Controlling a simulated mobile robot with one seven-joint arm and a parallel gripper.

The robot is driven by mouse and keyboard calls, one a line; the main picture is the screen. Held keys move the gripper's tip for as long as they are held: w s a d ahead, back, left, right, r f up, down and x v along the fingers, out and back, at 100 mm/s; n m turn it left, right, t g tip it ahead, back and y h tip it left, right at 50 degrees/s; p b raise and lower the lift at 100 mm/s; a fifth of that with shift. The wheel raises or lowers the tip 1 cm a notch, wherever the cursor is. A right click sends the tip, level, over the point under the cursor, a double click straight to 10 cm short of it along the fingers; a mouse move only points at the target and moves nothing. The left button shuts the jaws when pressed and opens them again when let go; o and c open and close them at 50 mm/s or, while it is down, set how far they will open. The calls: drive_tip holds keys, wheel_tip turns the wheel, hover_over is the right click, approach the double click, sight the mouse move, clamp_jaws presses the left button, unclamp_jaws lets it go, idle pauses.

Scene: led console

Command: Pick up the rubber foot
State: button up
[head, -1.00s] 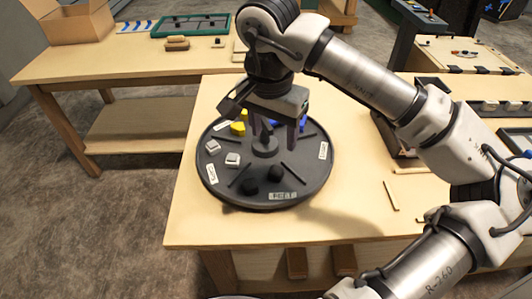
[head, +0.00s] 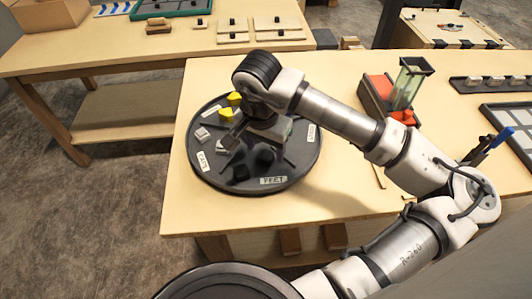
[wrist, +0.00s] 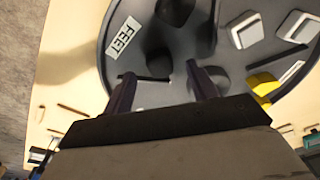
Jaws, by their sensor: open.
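A round dark tray (head: 212,172) with dividers stands on the wooden table. Two black rubber feet lie in its front section by the FEET label; one rubber foot (head: 264,157) is just below my gripper (head: 266,142), the other rubber foot (head: 241,172) is to its left. In the wrist view, my gripper (wrist: 163,88) is open, with its fingers apart. The near rubber foot (wrist: 158,62) shows between and just beyond the fingertips. The other rubber foot (wrist: 175,10) is at the top edge. I cannot tell whether the fingers touch the near one.
The tray also holds pale grey caps (head: 202,134) at the left and yellow pieces (head: 234,98) at the back. Thin raised dividers (wrist: 145,77) lie close to the fingers. The table's front is clear.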

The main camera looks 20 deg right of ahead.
sight(266, 158)
drive_tip(key=shift+w+d+f, duration=0.1)
drive_tip(key=shift+f, duration=1.2)
drive_tip(key=c, duration=1.1)
drive_tip(key=shift+o, duration=0.2)
drive_tip(key=shift+r, duration=0.1)
